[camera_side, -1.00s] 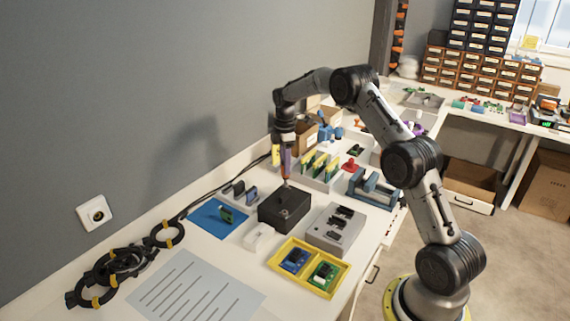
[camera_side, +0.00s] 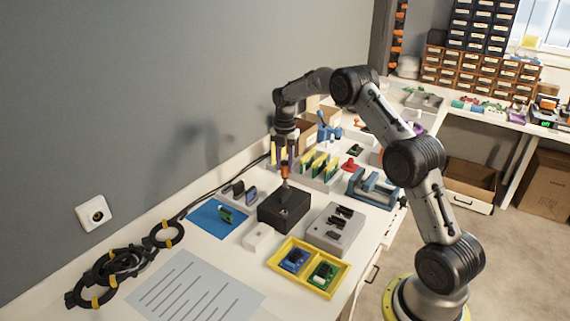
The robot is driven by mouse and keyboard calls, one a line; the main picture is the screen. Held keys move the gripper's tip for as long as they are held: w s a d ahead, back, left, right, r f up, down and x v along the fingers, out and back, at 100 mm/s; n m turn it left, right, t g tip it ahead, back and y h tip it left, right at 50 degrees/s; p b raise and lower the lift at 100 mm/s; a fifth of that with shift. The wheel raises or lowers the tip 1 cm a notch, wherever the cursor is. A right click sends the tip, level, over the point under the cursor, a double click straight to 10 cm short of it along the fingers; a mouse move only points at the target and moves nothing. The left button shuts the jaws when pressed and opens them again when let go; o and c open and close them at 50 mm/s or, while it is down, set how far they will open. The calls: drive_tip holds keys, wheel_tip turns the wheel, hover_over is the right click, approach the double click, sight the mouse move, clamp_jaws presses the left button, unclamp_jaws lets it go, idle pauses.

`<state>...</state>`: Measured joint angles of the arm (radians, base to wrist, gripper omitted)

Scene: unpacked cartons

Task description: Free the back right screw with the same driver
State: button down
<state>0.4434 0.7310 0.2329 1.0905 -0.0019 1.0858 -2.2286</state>
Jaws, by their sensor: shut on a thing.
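My gripper (camera_side: 283,163) points straight down above the black box (camera_side: 279,214). It is shut on a screwdriver with an orange handle (camera_side: 285,172). The driver stands upright, and its tip is at or just above the back part of the box's top. The screws are too small to make out, so I cannot tell which one is under the tip or whether the tip is seated in it.
A blue mat (camera_side: 207,222) with small boards lies left of the box. A grey holder (camera_side: 335,231) stands to its right, and a yellow tray (camera_side: 312,284) with two boards in front. A white block (camera_side: 257,238) is close by. Racked cards (camera_side: 320,168) stand behind.

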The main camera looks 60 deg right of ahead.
idle(0.3)
drive_tip(key=shift+r, duration=2.3)
